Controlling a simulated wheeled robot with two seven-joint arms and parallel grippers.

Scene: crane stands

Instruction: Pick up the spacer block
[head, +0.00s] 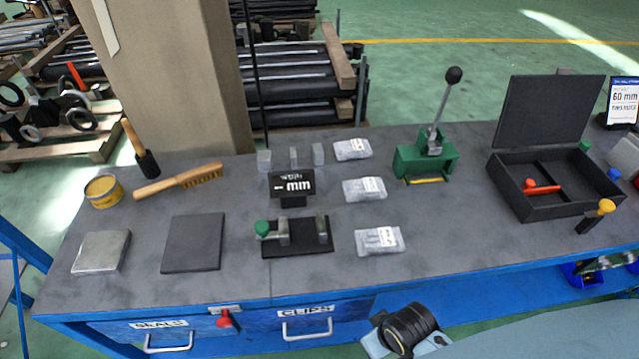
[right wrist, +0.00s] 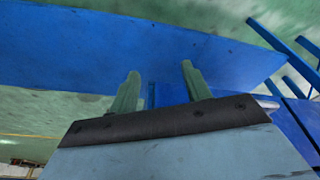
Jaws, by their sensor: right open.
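Three small grey blocks stand upright in a row at the back middle of the bench in the head view: a left block (head: 264,160), a middle block (head: 293,157) and a right block (head: 318,154). Which of them is the spacer block I cannot tell. No block shows there. My left gripper is not in view.
A black fixture with a green knob (head: 297,237) stands before the sign. Clear bags (head: 364,189) lie right of it, then a green lever press (head: 426,160) and an open black case (head: 515,190). A brush (head: 178,181) and dark plate (head: 193,243) are left.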

